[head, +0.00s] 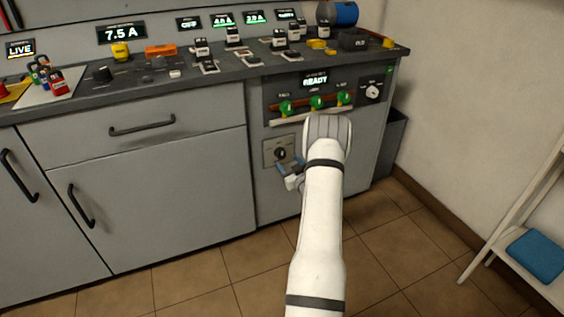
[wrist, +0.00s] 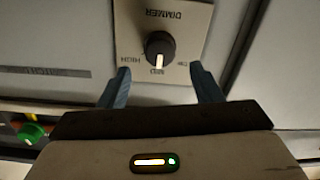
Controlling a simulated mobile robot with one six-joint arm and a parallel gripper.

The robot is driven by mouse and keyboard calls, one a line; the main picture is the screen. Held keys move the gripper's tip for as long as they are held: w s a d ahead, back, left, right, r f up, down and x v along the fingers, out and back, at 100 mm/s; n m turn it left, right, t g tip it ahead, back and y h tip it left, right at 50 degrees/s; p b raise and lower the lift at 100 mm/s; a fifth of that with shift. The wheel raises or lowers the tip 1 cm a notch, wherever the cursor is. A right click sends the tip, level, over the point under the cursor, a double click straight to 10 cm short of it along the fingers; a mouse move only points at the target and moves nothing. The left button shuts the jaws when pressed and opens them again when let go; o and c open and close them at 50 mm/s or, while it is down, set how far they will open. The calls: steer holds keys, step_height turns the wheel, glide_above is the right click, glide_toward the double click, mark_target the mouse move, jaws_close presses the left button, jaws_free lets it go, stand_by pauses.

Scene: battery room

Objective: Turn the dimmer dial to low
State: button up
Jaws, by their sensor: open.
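The dimmer dial (wrist: 160,47) is a round black knob with a white pointer line, on a light plate (wrist: 192,18) marked DIMMER. In the wrist view the lettering is upside down, and the pointer is at MID. HIGH is to the left of MID; the label to the right is partly hidden by a finger. My gripper (wrist: 160,70) is open and empty, its blue fingers spread to either side just below the dial in the picture, apart from it. In the head view the dial (head: 280,153) is on the cabinet front, with my gripper (head: 290,170) just in front of it.
Above the dimmer plate is a panel with a READY display (head: 315,81), several green knobs (head: 316,102) and a white dial (head: 373,92). The counter (head: 215,75) holds many small items. A grey bin (head: 392,140) stands at the right; the floor in front is clear.

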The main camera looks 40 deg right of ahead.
mark_target(282, 155)
steer(key=b+x, duration=0.1)
steer(key=x, duration=0.4)
steer(key=shift+w, duration=0.1)
